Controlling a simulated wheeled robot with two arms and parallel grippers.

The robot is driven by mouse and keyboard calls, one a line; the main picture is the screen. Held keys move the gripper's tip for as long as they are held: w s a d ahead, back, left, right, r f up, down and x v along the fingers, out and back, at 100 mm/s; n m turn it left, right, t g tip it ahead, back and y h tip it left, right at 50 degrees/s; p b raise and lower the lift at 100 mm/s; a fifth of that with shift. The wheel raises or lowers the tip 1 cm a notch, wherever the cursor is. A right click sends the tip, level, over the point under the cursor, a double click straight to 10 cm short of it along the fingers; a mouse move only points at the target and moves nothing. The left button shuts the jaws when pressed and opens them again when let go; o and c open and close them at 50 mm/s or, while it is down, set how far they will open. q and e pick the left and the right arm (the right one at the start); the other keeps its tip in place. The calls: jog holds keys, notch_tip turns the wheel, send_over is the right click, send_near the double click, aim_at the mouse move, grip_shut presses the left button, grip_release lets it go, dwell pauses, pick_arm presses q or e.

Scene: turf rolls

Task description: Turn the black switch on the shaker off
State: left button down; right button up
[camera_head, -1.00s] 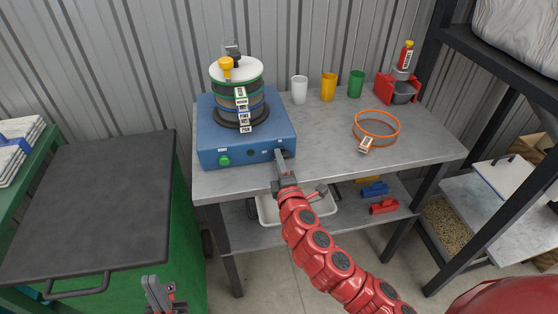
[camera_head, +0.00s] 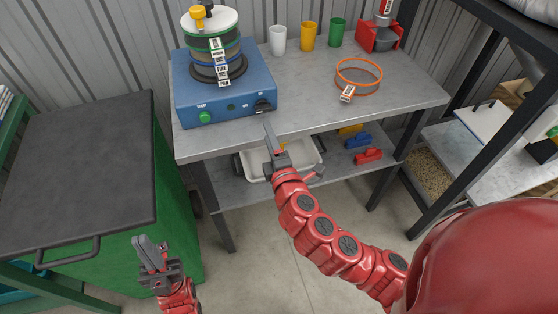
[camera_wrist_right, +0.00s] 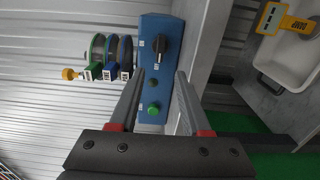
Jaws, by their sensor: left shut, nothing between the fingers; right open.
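The blue shaker (camera_head: 188,82) stands on the grey bench with a stack of sieves (camera_head: 212,45) on top. Its black switch (camera_head: 263,105) is at the right end of the front panel, and a green button (camera_head: 205,117) is at the left end. The right wrist view also shows the switch (camera_wrist_right: 160,46), its labels too small to read. My right gripper (camera_head: 270,140) is open and empty, in front of and below the switch, apart from it. My left gripper (camera_head: 150,252) is shut and empty, low beside the green cabinet.
The bench (camera_head: 300,104) also holds three cups (camera_head: 308,36), an orange-rimmed sieve (camera_head: 359,76) and a red holder (camera_head: 379,36). A white tray (camera_head: 315,160) sits on the lower shelf. A green cabinet (camera_head: 175,190) with a dark top stands at left.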

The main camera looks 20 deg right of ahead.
jog(key=s+p, duration=0.4)
jog(key=s, duration=0.4)
jog(key=shift+s, duration=0.15)
